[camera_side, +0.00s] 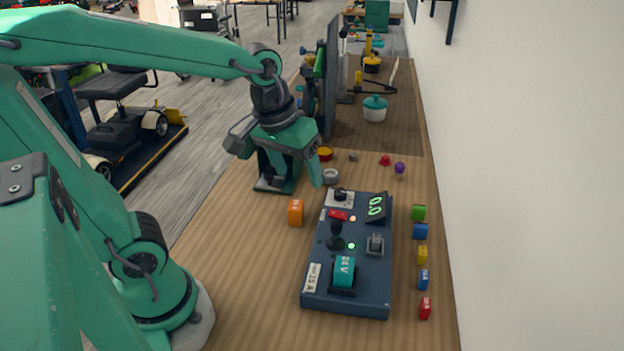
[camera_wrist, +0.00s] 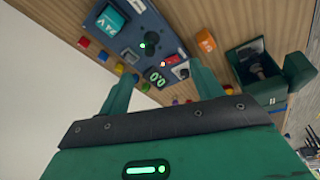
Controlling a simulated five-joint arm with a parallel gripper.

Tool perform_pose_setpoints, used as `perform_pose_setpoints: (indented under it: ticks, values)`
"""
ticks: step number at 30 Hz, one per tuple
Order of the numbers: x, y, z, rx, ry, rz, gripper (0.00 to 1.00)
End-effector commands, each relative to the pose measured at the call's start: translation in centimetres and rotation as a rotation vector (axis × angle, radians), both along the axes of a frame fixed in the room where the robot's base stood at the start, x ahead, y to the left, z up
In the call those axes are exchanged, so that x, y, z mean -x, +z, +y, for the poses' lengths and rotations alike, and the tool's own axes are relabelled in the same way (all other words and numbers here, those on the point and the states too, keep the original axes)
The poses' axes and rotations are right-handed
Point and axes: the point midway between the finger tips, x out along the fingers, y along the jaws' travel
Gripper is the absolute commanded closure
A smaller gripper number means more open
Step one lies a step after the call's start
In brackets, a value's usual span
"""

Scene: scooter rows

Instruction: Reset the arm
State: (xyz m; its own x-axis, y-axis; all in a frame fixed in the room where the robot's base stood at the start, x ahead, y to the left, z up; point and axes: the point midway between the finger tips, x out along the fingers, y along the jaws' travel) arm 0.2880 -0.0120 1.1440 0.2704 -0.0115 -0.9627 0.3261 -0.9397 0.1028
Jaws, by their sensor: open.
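My gripper (camera_side: 300,172) hangs above the wooden bench, behind the blue control box in the side view. Its two fingers are apart with nothing between them; they also show in the wrist view (camera_wrist: 160,76). My gripper is apart from the box.
An orange block (camera_side: 296,212) stands left of the box. Several small coloured blocks (camera_side: 422,254) line its right side, near the white wall. A dark green bin (camera_wrist: 240,68) with an open lid is partly hidden behind my gripper in the side view. A teal pot (camera_side: 375,110) stands farther back.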

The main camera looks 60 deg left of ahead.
Motion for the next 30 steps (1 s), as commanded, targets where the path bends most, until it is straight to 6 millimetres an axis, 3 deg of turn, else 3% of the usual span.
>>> perform_pose_setpoints:
  ticks: [9, 15, 30]
  values:
    - [4.2, 1.3, 0.9, -0.077, -0.199, -0.141, 0.35]
    - [5.8, 1.5, 1.1, -0.123, -0.287, -0.2, 0.35]
    - [6.4, 1.4, 1.2, -0.142, -0.322, -0.218, 0.35]
